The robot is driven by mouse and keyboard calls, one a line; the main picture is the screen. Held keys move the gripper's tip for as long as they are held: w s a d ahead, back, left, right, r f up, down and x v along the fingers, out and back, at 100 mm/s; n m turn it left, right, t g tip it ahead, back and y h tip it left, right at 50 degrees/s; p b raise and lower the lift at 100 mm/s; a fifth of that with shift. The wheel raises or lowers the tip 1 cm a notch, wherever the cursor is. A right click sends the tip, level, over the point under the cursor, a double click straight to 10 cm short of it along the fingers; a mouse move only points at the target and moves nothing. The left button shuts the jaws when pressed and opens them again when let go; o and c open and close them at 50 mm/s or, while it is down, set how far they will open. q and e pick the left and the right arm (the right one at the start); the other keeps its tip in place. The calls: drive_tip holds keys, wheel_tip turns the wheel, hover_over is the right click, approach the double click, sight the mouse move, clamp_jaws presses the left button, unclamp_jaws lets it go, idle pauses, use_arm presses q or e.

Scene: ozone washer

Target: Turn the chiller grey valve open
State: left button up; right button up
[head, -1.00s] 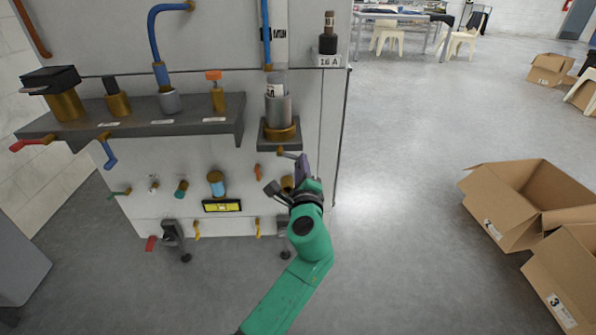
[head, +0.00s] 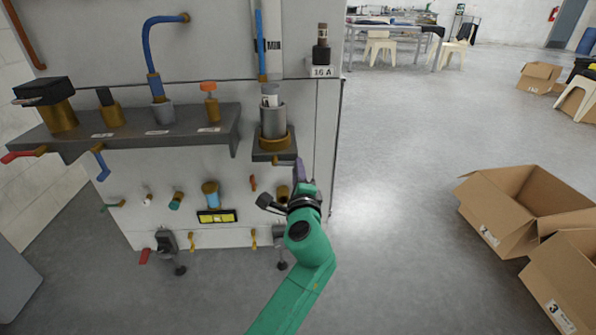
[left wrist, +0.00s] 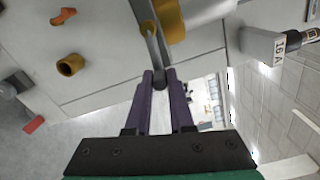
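The chiller's grey valve is a thin grey lever (left wrist: 152,48) with a rounded end, coming off a brass fitting (left wrist: 170,20) in the left wrist view. In the head view the brass and grey fitting (head: 273,122) stands on a small dark shelf at the panel's right; most of the lever is hidden behind my gripper. My left gripper (head: 300,168) is just below that shelf. In the left wrist view its two purple fingers (left wrist: 160,78) are close together, with the lever's rounded end filling the gap between their tips. My right gripper is not in view.
The machine panel carries a dark shelf (head: 130,130) with several fittings and levers. An orange lever (left wrist: 63,16) and a brass port (left wrist: 70,65) are near the fingers. Open cardboard boxes (head: 515,225) lie on the floor at right. The floor between is clear.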

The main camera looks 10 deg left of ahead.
use_arm(q)
drive_tip(key=o, duration=0.4)
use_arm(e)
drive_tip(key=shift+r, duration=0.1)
use_arm(q)
drive_tip(key=shift+o, duration=0.2)
drive_tip(key=shift+s, duration=0.1)
drive_tip(key=p+v, duration=0.1)
drive_tip(key=v, duration=1.3)
drive_tip(key=shift+s+p, duration=0.2)
drive_tip(key=shift+p, duration=0.15)
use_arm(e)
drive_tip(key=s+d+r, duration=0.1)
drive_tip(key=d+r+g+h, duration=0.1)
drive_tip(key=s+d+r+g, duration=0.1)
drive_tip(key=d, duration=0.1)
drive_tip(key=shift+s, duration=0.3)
